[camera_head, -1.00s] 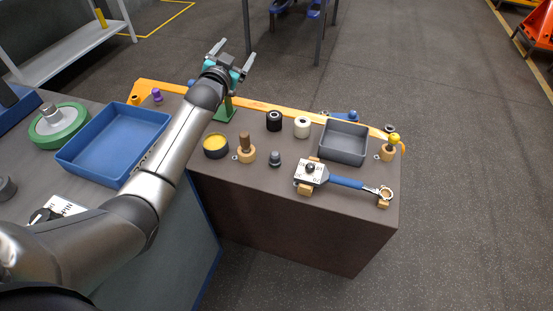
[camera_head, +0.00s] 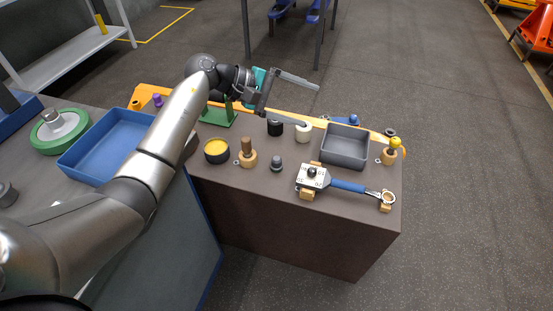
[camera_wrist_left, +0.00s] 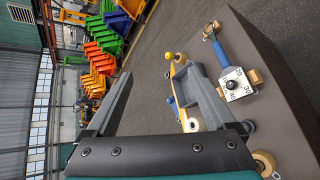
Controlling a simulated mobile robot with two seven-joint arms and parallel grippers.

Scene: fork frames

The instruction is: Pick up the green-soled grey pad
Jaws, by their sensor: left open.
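A round pad with a green lower rim and a pale grey top (camera_head: 60,130) lies on the left bench, with a grey knob on it. It is at the far left of the head view, left of the blue tray. My left gripper (camera_head: 312,106) is open and empty. It hangs over the back of the brown bench, its fingers pointing right, above the black and white rolls and well away from the pad. The pad does not show clearly in the left wrist view. My right gripper is not in view.
The blue tray (camera_head: 77,159) stands under my left forearm. On the brown bench are a grey tray (camera_head: 345,146), a blue-handled wrench (camera_head: 349,186), a yellow-filled pot (camera_head: 217,149), a wooden-handled stamp (camera_head: 247,151) and a green stand (camera_head: 217,116). Open floor lies right.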

